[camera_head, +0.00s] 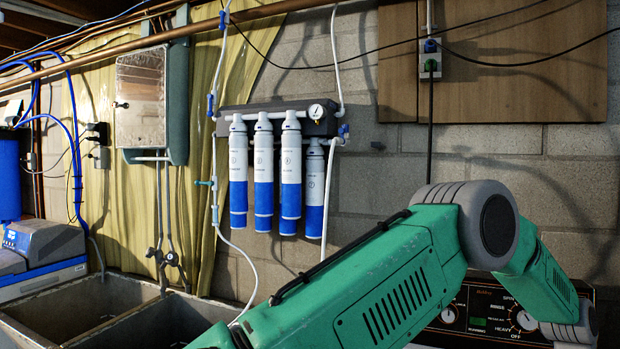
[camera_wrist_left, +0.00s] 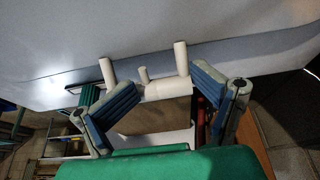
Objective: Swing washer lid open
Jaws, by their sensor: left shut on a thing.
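In the head view, the washer's dark control panel (camera_head: 478,312) with knobs shows at the lower right. My green arm hides much of the washer, and the lid cannot be made out there. In the left wrist view, a large white panel (camera_wrist_left: 130,30) with a grey-blue band fills the top; I cannot tell if it is the lid. My left gripper (camera_wrist_left: 163,88) is at its lower edge, its two blue-padded fingers apart around a white piece with short pegs (camera_wrist_left: 165,91), shut on it. My right gripper is in neither view.
A concrete double sink (camera_head: 85,305) stands at the lower left. Water filters (camera_head: 290,175) with white hoses hang on the block wall behind. A blue and grey unit (camera_head: 40,255) is at the far left. A brown wooden panel (camera_head: 490,85) is on the wall above.

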